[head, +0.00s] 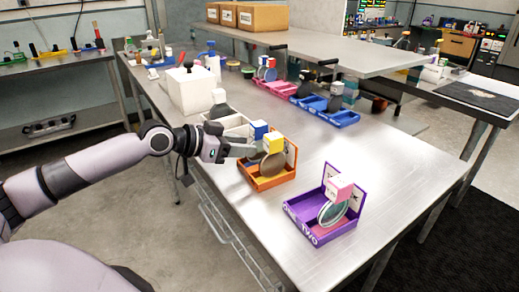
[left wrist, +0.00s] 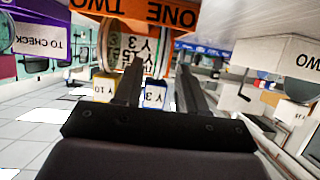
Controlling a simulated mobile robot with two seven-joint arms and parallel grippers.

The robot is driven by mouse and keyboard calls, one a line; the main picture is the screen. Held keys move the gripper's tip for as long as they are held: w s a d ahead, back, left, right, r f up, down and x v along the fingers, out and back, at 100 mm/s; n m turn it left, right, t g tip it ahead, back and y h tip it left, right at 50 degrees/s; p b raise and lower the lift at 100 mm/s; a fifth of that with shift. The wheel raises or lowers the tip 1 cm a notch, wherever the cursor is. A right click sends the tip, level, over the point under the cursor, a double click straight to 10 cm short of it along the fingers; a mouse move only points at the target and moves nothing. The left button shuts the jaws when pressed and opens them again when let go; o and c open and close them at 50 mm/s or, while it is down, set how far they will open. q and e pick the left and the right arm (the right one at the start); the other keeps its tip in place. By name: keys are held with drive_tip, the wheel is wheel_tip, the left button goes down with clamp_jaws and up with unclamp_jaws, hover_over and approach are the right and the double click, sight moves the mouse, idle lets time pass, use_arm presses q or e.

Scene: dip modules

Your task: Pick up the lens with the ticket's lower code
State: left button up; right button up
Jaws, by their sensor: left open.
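The orange tray (head: 268,184) on the steel table holds two lenses with block handles, one blue (head: 259,130) and one yellow (head: 273,143). A dark round lens disc (head: 272,166) shows in it. My left gripper (head: 245,149) is open beside the blue-handled lens. In the left wrist view, which is upside down, the blue block (left wrist: 154,97) reads like "Y 3" and appears between the open fingers (left wrist: 157,80). The yellow block (left wrist: 104,88) reads like "Y 10". Codes behind the round glass (left wrist: 130,45) are hard to read. My right gripper is not in view.
A purple tray (head: 310,228) with a pink-handled lens (head: 340,188) stands to the right. A white tray (head: 232,121) and a white box (head: 190,90) are behind the gripper. Blue (head: 340,119) and pink trays lie farther back. The table's right part is clear.

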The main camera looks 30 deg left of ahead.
sight(259, 147)
use_arm(q)
drive_tip(key=shift+p+x, duration=0.6)
drive_tip(key=shift+x, duration=2.1)
drive_tip(key=shift+r, duration=0.1)
drive_tip(key=shift+c, duration=0.3)
clamp_jaws()
